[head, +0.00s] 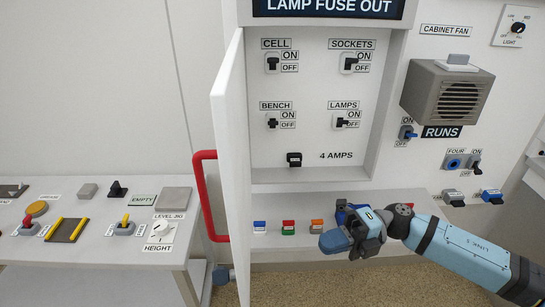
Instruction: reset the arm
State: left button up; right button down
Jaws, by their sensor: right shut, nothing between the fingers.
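My right arm (465,253), light blue with dark bands, comes in from the lower right. Its gripper (335,240) is shut and empty, in front of the shelf (410,200) below the open cabinet, pointing left. It is close to the orange block on the shelf; whether it touches anything there is unclear. The gripper hides part of the shelf behind it. My left gripper is not in view.
An open cabinet door (231,170) with a red handle (207,196) stands left of the gripper. A control desk (90,250) is at left. A fan box (447,92) juts out at right.

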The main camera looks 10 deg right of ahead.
notch_tip(320, 180, down, 6)
jog(key=a+m+t+h+p, duration=0.3)
jog(key=m+t+h+p, duration=0.1)
jog(key=m+t, duration=1.65)
jog(key=s+d+f+m+g+h+p, duration=0.1)
jog(key=s+d+f+m+g+h, duration=0.1)
jog(key=s+f+m+h, duration=0.3)
jog(key=s+d+f+m+g+h+p, duration=0.2)
jog(key=s+d+f+m+g+h, duration=0.1)
jog(key=s+f+m, duration=0.5)
notch_tip(320, 180, down, 3)
jog(key=m+g+h, duration=0.1)
jog(key=h, duration=0.1)
jog(key=shift+s+d+h, duration=0.15)
jog(key=shift+d+h, duration=0.15)
jog(key=shift+d, duration=0.05)
